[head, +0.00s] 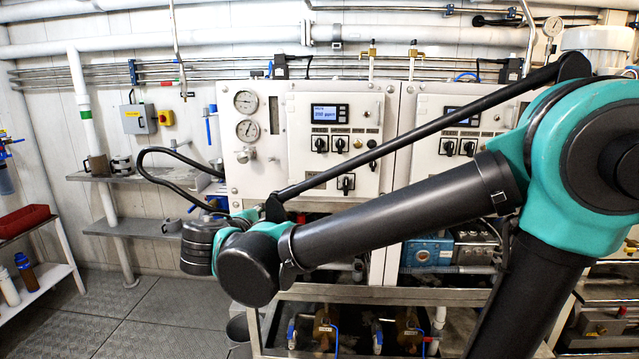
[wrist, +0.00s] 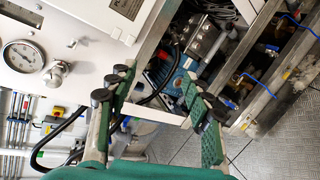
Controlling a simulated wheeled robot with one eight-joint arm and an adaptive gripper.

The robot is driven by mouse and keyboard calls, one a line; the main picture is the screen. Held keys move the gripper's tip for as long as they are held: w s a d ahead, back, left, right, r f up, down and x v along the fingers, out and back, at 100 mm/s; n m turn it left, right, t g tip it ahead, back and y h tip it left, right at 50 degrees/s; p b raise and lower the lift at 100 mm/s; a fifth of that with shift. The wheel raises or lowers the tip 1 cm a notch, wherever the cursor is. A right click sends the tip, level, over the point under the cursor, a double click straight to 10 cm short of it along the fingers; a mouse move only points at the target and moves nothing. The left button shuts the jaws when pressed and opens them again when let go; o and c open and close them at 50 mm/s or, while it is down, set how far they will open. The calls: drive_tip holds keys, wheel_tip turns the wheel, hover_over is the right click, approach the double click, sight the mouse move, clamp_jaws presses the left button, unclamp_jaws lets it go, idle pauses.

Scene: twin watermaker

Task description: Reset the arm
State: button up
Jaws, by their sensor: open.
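My gripper (wrist: 156,82) shows in the wrist view with its two green-padded fingers spread apart. Nothing is between the fingers, so it is open and empty. Beyond them are the lower frame and the machinery of the watermaker panel (wrist: 92,38). In the head view my arm reaches from the right across the front of the watermaker panel (head: 262,112), and its wrist end is at the lower left of the panel. The fingers cannot be made out in the head view.
A pressure gauge (wrist: 22,57) shows left in the wrist view. In the head view, wall shelves (head: 130,228) stand left of the panel, and a white rack (head: 40,285) with bottles is at far left. The grey floor (head: 150,325) at lower left is mostly clear.

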drive_tip(key=w+d+f+m+g+h, duration=0.1)
drive_tip(key=w+d+f+m+g, duration=0.25)
drive_tip(key=d+f, duration=0.65)
drive_tip(key=s+d+f+m+g+y, duration=0.2)
drive_tip(key=s+d+f+m, duration=0.4)
drive_tip(key=d, duration=0.4)
drive_tip(key=s+d+f+m+g+y, duration=0.3)
drive_tip(key=s+d+f+m, duration=0.3)
drive_tip(key=d+f+m, duration=0.3)
wheel_tip(320, 180, down, 3)
drive_tip(key=shift+d+r+g, duration=0.2)
drive_tip(key=shift+d+g, duration=0.15)
drive_tip(key=shift+g, duration=0.1)
